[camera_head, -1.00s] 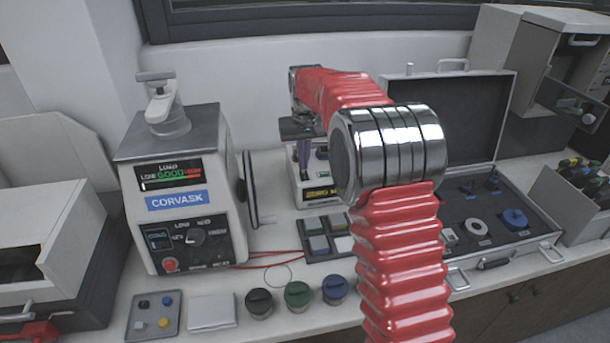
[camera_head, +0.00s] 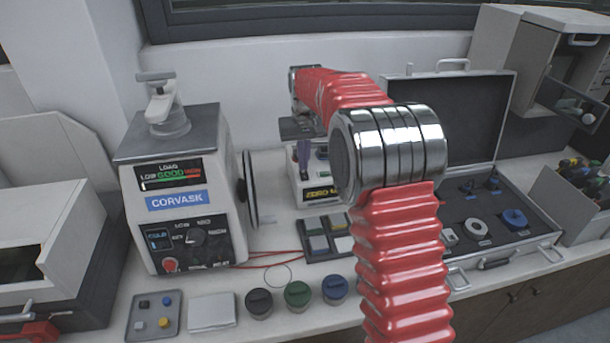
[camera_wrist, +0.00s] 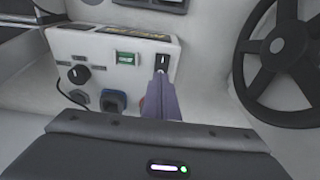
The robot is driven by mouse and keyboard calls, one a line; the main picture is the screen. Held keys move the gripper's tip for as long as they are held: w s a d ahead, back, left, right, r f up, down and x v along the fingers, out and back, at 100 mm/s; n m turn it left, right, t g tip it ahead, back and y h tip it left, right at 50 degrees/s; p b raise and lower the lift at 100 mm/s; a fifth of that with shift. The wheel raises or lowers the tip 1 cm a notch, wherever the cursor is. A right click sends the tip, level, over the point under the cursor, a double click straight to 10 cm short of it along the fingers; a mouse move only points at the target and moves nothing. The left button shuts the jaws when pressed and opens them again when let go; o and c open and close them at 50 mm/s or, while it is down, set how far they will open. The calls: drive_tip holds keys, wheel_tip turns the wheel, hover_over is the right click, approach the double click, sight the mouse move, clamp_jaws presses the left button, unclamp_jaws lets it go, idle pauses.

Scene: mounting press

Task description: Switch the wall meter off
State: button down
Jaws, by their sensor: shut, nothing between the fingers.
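The meter, a pale box (camera_wrist: 93,50), stands by the wall in the wrist view, with a small green display (camera_wrist: 125,58), a black knob (camera_wrist: 79,75) and a dark switch (camera_wrist: 163,60) at its upper right. My gripper (camera_wrist: 161,76) is shut and empty, its tips at the lower part of the switch. The fingers hide what lies below it, and I cannot tell whether they touch it. In the head view the meter (camera_head: 322,190) is partly behind my arm, and my gripper (camera_head: 304,172) is in front of its face.
A press labelled CORVASK (camera_head: 180,190) stands left of the meter; its handwheel (camera_wrist: 285,45) is close on the right in the wrist view. In front of the meter lies a tray of square pads (camera_head: 325,240). An open case (camera_head: 500,262) stands at the right.

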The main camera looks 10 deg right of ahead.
drive_tip(key=shift+f, duration=0.6)
idle(0.6)
drive_tip(key=shift+r, duration=0.1)
wheel_tip(320, 180, up, 7)
idle(1.1)
idle(0.4)
